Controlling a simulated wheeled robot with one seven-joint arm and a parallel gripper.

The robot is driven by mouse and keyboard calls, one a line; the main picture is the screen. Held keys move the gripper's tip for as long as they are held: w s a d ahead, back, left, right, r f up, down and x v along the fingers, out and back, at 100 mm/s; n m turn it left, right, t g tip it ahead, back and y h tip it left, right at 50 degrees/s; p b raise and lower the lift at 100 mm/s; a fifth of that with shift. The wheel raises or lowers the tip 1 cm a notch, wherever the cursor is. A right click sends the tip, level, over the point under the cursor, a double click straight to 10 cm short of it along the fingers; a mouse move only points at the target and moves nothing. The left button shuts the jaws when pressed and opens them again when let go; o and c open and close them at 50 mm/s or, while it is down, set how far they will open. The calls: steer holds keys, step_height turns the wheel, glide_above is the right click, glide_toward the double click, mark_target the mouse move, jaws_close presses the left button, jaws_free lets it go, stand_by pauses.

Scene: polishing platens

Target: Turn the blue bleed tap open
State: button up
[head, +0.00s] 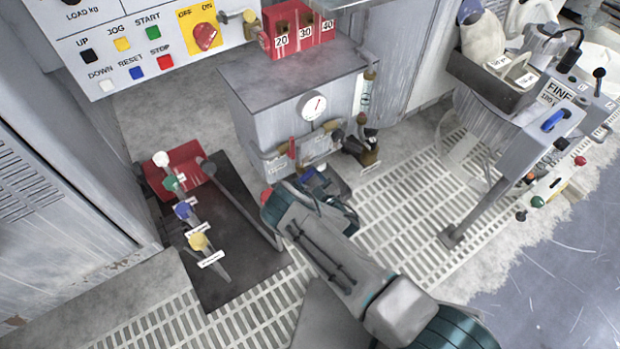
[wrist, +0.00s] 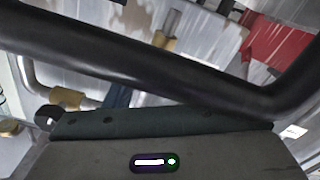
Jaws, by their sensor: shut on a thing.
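The blue bleed tap (head: 311,177) shows as a small patch of blue low on the front of the grey cabinet, right at the end of my gripper (head: 303,187). My gripper reaches in from the lower right and is shut on the tap; its fingertips are mostly hidden by its own body. In the wrist view a blue piece (wrist: 119,95) shows just past the edge of my gripper body, partly covered by a black bar. The tap's turn angle cannot be made out.
The grey cabinet (head: 280,95) carries a dial gauge (head: 313,107), pipes and brass fittings close above my gripper. Left stands a pedal rack (head: 240,275) with coloured knobs. The black bar (wrist: 150,60) crosses the wrist view closely. Open grating (head: 400,215) lies to the right.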

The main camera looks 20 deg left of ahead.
steer(key=shift+n, duration=0.5)
steer(key=o, duration=1)
steer(key=shift+s, duration=0.1)
steer(key=p+v, duration=0.5)
steer(key=v, duration=0.8)
steer(key=shift+s+d, duration=0.2)
steer(key=shift+d, duration=0.15)
